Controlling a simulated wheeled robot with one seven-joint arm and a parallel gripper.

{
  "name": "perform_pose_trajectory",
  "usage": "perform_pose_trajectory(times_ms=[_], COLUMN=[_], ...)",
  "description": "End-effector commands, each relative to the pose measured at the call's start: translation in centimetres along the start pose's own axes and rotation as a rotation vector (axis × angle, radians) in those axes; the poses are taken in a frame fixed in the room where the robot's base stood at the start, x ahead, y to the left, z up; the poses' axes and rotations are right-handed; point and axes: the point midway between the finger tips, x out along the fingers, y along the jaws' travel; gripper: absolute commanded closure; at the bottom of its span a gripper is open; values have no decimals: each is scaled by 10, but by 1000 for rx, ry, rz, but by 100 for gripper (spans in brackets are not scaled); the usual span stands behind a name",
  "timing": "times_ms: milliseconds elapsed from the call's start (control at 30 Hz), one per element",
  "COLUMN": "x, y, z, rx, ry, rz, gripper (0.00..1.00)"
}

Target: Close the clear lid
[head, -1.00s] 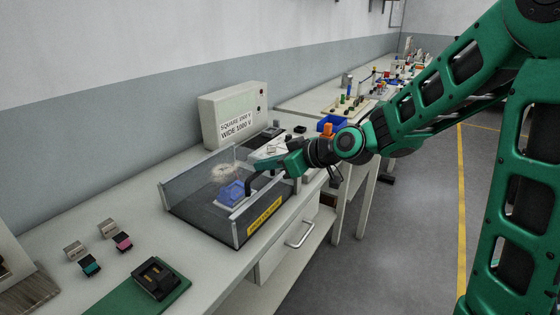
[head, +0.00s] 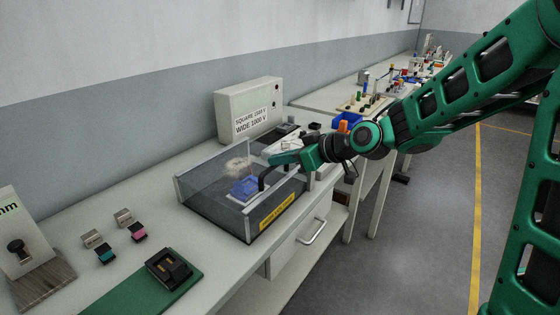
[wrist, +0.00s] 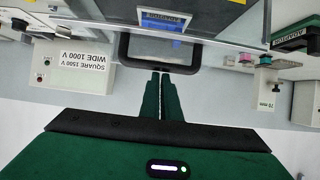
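A clear-walled box (head: 210,186) with a dark base stands on the bench in the head view, a blue block (head: 245,186) inside it. A black handle (head: 262,181) shows at its right part; in the wrist view the handle (wrist: 124,50) is a dark loop. The clear lid is hard to tell from the clear walls, and I cannot tell its angle. My gripper (head: 272,160) is above the right side of the box by the handle. In the wrist view my gripper's fingertips (wrist: 160,74) are close together at the handle's bar, touching or nearly so; no firm grasp is visible.
A grey test unit (head: 248,108) stands behind the box. Several small connectors (head: 115,236) and a green board (head: 160,284) lie at the front left. A blue bin (head: 347,121) is beyond my gripper. The floor to the right is clear.

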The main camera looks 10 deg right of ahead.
Motion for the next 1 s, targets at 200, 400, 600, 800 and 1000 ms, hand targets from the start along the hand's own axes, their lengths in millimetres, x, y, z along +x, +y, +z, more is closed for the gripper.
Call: perform_pose_trajectory(times_ms=[200,400,600,800,1000], x=[-31,-54,-70,-78,-110], y=[-2,-8,-9,-9,0], z=[-13,19,43,56,102], rx=[-7,-12,-17,-18,70], ry=[14,22,25,19,-177], rz=[23,20,17,18,66], gripper=[100,100,100,100,100])
